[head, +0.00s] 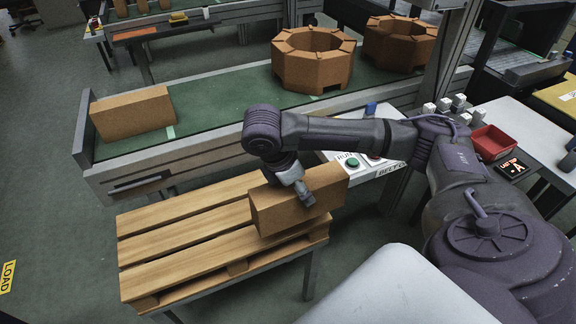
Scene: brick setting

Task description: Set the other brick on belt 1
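An orange-brown brick (279,217) is at the right end of the wooden pallet (170,250), reaching past its edge in the picture. My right gripper (304,192) comes down over this brick, one finger against its near face; the other finger is hidden. It looks shut on the brick. Whether the brick's underside touches the pallet is hard to tell. A second brick (132,113) lies on the left end of the green conveyor belt (212,105). My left gripper is out of view.
Two ring-shaped brick stacks (313,62) (398,43) stand farther right on the belt. A white panel with a green button (352,162) sits beside the belt, partly behind my arm. A red tray (490,142) is on the right-hand table. The belt between brick and stacks is clear.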

